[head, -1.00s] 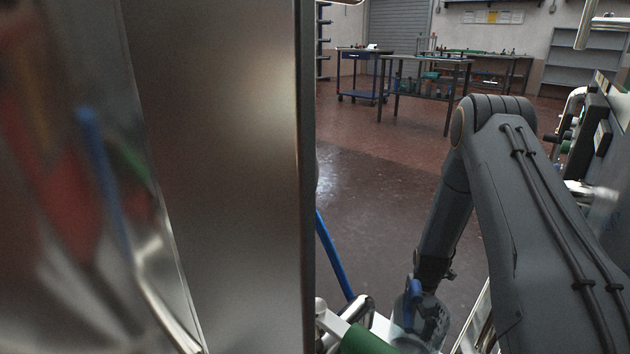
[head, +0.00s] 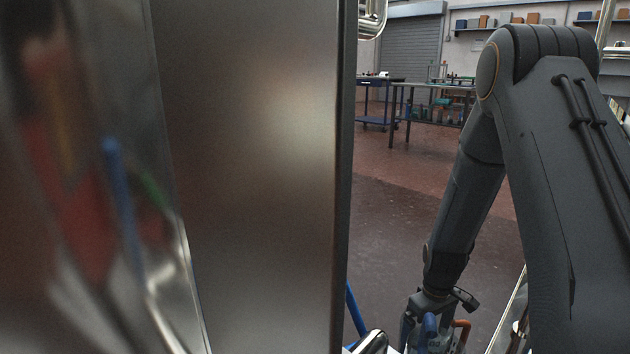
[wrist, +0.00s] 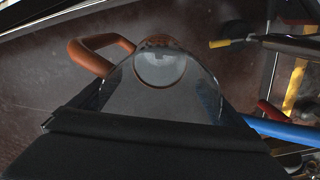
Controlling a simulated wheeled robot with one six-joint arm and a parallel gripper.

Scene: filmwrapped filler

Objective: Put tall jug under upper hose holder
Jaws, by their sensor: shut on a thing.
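The tall jug (wrist: 118,88) is clear, with an orange handle (wrist: 90,50); it fills the middle of the wrist view. A round, pale end of it shows near the top of that view. My gripper (wrist: 150,130) is shut on the jug, its dark part crossing the lower part of the wrist view; the fingertips are not clearly seen. In the head view my gripper (head: 428,332) is at the bottom edge, with the orange handle (head: 463,328) beside it. I cannot make out the upper hose holder for certain.
A large steel panel (head: 245,180) blocks the left half of the head view. A bent chrome pipe (head: 372,18) is at its top edge. A blue hose (wrist: 285,130), a yellow-tipped rod (wrist: 220,43) and a red part lie right of the jug. Tables (head: 430,100) stand far back.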

